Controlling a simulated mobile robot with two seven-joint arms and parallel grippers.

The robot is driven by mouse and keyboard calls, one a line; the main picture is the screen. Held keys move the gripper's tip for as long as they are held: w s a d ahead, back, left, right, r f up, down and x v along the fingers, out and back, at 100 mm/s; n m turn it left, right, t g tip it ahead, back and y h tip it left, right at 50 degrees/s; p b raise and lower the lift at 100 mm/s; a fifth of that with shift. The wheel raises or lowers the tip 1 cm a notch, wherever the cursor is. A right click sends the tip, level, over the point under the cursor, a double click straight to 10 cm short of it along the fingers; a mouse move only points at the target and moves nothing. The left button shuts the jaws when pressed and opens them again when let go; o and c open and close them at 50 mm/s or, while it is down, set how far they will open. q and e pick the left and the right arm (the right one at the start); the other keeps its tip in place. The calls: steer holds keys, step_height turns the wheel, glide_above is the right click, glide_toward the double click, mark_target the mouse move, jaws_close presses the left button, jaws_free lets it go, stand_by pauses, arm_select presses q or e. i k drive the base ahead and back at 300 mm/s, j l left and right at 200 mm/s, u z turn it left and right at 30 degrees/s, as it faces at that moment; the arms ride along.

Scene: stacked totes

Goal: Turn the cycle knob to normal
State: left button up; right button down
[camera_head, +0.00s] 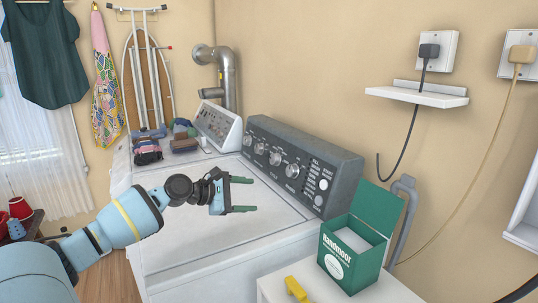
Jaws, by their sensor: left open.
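A dark grey control panel (345,168) runs along the back of the white washer. It carries a row of round silver knobs, among them a left one (247,141), a middle one (276,159) and a right one (292,171). The labels by the knobs are too small to read surely, so I cannot tell which is the cycle knob or its setting. My left gripper (246,195) is open and empty above the washer's top, in front of the panel and apart from the knobs. My right gripper is not in view.
A green open box (350,252) and a yellow object (296,289) are on a white surface at the front right. A second machine with a light panel (218,127) stands farther left, with folded clothes (147,151) on top. The washer top (190,247) is clear.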

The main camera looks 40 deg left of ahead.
mark_target(275, 159)
steer(key=i+j, duration=0.3)
steer(key=j, duration=0.2)
steer(key=i+j, duration=0.35)
steer(key=j, duration=0.1)
